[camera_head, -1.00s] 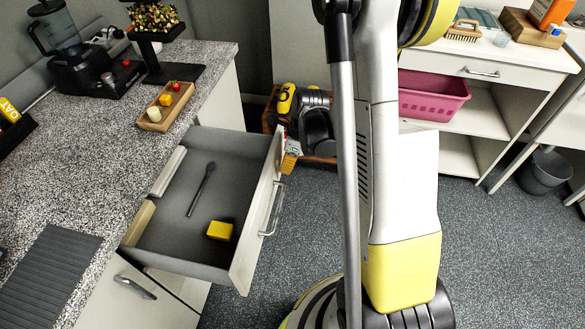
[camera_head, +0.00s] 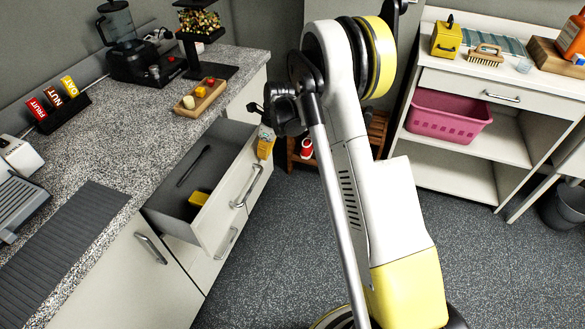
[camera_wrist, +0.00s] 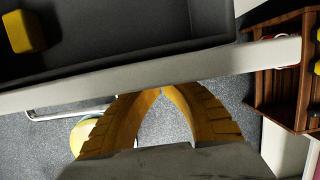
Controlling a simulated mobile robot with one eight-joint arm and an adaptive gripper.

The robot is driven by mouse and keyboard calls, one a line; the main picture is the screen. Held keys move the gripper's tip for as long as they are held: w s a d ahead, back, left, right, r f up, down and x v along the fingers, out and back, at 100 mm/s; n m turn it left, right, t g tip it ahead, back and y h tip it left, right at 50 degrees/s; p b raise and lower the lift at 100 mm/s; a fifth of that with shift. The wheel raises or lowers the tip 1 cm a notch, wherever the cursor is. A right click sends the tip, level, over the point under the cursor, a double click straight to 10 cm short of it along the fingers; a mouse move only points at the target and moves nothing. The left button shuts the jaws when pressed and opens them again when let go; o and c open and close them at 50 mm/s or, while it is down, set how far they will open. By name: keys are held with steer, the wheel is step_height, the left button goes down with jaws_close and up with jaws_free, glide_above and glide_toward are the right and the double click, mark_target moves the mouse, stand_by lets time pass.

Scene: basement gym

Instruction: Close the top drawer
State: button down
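The top drawer (camera_head: 222,205) under the counter stands partly open, with a bar handle (camera_head: 250,187) on its pale front. It holds a yellow block (camera_head: 198,199) and a dark utensil (camera_head: 194,166). My gripper (camera_head: 265,150) is at the far end of the drawer front, on its outer side. In the wrist view, the yellow fingers (camera_wrist: 161,92) meet at their tips with nothing between them. The tips reach the drawer front's edge (camera_wrist: 90,88); I cannot tell if they touch it. The drawer handle also shows there (camera_wrist: 65,112).
A lower drawer handle (camera_head: 228,243) and a cabinet handle (camera_head: 151,248) stick out below the counter (camera_head: 125,160). A wooden rack (camera_head: 375,135) stands behind my arm. A shelf unit with a pink basket (camera_head: 448,118) is at right. Grey floor is open at lower right.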

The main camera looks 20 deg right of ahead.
steer(key=w+a, duration=0.8)
steer(key=w, duration=0.1)
steer(key=shift+w+a+f+p, duration=0.1)
steer(key=shift+w+a+p, duration=0.05)
steer(key=shift+a+p, duration=0.25)
steer(key=shift+d, duration=0.2)
